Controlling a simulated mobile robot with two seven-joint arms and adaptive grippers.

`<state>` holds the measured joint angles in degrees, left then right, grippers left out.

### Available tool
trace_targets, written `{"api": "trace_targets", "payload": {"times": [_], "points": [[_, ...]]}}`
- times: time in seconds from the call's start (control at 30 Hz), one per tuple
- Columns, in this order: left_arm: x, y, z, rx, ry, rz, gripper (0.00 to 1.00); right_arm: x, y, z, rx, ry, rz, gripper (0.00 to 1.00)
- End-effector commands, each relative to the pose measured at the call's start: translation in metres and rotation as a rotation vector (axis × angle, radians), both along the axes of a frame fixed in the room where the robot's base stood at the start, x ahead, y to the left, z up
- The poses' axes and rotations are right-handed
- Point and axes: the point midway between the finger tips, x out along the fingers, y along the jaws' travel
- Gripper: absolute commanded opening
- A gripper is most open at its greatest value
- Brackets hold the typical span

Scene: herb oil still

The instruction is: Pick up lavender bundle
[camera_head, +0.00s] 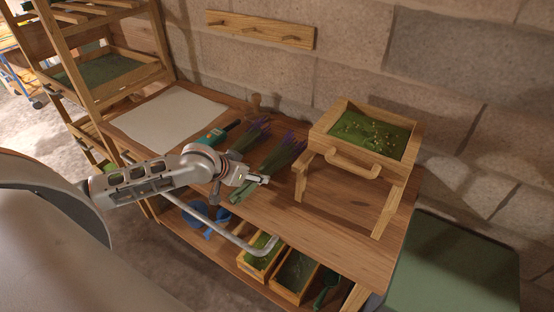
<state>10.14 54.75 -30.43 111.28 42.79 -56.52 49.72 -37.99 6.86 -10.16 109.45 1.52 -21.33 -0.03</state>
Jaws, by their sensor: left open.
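Two lavender bundles with purple tips and green stems lie on the wooden bench. The nearer lavender bundle (283,155) runs from its purple heads down to stems by my gripper. The other lavender bundle (249,137) lies to its left, farther back. My left gripper (264,179) is open over the stem end of the nearer bundle, with its arm coming in from the left. It hides part of the stems, and I cannot tell if it touches them. My right gripper is not in view.
A wooden tray of green herbs (368,133) stands on a wooden stand at the right. A pale sheet (167,118) covers the bench's left. A teal tool (212,137) lies behind my arm. A bent grey bar (235,238) runs along the bench front, above planted boxes (294,275).

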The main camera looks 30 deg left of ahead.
Motion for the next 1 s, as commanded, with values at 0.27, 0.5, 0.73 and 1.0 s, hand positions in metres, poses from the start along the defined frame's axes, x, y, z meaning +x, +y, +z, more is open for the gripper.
{"api": "trace_targets", "payload": {"times": [0.27, 0.5, 0.73, 1.0], "points": [[0.023, -0.003, -0.021, 0.001, -0.001, 0.000, 0.50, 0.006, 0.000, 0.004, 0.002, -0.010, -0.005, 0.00], [0.023, -0.003, -0.022, 0.001, 0.000, 0.000, 0.50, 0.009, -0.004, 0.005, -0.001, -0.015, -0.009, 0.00], [0.023, -0.003, -0.022, 0.001, 0.000, 0.000, 0.17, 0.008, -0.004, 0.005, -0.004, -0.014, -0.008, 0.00], [0.024, -0.003, -0.020, 0.001, -0.002, 0.000, 0.17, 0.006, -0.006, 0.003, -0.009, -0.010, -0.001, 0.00]]}}
